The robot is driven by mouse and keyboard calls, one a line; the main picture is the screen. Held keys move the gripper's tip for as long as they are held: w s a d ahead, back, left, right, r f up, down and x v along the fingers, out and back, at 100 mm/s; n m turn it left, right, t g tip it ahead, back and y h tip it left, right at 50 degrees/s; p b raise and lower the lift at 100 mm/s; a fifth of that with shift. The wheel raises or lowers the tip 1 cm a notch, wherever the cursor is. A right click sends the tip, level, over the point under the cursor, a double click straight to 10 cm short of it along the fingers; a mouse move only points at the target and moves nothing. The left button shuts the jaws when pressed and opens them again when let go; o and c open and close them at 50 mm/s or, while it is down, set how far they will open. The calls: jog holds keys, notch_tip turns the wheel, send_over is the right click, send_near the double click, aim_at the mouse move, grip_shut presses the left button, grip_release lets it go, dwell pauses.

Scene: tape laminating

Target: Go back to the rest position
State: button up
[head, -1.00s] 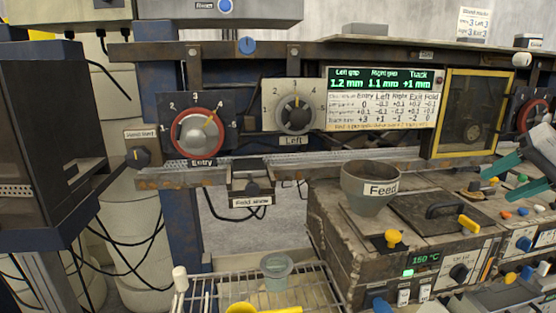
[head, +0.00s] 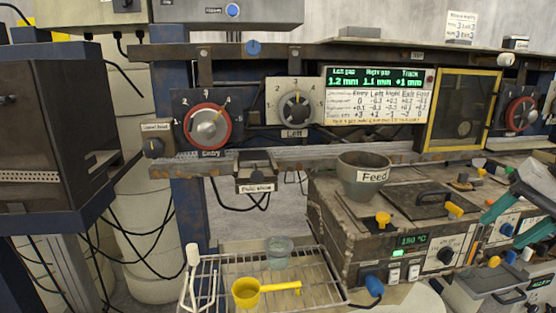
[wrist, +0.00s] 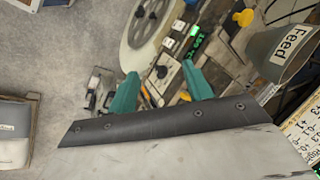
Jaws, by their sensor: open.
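My gripper (head: 487,222) is at the right edge of the head view, its teal fingers pointing left over the right part of the machine bench. In the wrist view the two teal fingers (wrist: 158,88) stand well apart with nothing between them. The gripper is open and empty. The Entry dial (head: 209,127), red-rimmed, and the grey Left dial (head: 296,104) are on the panel. The green display (head: 377,80) reads left gap 1.2 mm, right gap 1.1 mm and track +1 mm.
The Feed funnel (head: 364,178) stands on the heater box (head: 350,240), which shows 150 °C. A wire rack (head: 225,303) at the front holds a yellow scoop (head: 246,292) and a clear cup (head: 279,250). A yellow-framed door (head: 432,110) is behind. A dark cabinet (head: 35,140) stands left.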

jog(key=s+a+f+n+g+h, duration=0.1)
jog(key=s+a+f+n, duration=0.1)
jog(key=s+a, duration=0.3)
jog(key=s+a+f+n+g+h, duration=0.1)
jog(key=s+a+n, duration=0.4)
jog(key=a, duration=0.6)
jog(key=shift+f+n+g+h, duration=0.3)
jog(key=shift+f+h, duration=0.4)
jog(key=shift+f, duration=0.4)
